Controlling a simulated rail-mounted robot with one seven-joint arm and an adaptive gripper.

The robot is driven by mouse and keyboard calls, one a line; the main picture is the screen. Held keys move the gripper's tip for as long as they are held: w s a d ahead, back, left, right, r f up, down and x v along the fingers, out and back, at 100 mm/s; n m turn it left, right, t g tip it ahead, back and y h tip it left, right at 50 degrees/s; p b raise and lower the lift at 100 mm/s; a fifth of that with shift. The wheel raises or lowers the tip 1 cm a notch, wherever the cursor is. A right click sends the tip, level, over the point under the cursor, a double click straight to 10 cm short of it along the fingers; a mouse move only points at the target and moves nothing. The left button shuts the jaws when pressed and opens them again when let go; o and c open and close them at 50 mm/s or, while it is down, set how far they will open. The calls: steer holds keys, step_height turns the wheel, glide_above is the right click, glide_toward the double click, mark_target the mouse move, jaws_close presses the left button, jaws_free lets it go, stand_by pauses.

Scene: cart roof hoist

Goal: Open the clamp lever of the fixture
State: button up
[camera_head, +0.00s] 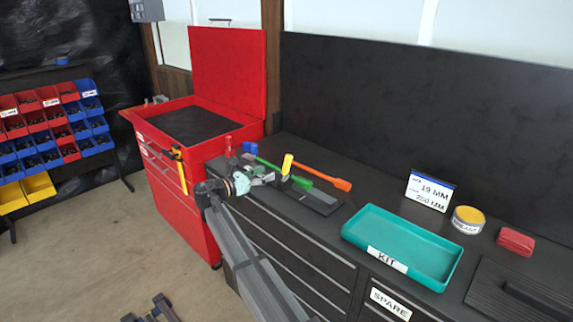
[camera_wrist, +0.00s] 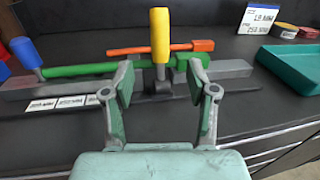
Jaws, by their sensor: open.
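The fixture's clamp lever has a yellow grip (camera_head: 287,165) and stands upright on the bench; in the wrist view the yellow grip (camera_wrist: 159,35) rises near the middle. Its lower end meets a dark clamp body on the fixture's grey bar (camera_wrist: 230,68). The lever appears between the two fingers in the wrist view; contact is not visible.
An orange wrench (camera_head: 322,176) lies behind the fixture. A teal kit tray (camera_head: 445,278), a size sign (camera_head: 430,191), a yellow-topped tin (camera_head: 468,219) and a red block (camera_head: 516,241) are to the right. A red tool cabinet (camera_head: 228,70) stands to the left.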

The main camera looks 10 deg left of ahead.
mark_target(286, 166)
steer(key=p+x, duration=0.2)
steer(key=x, duration=0.8)
steer(key=shift+a, duration=0.1)
jaws_close()
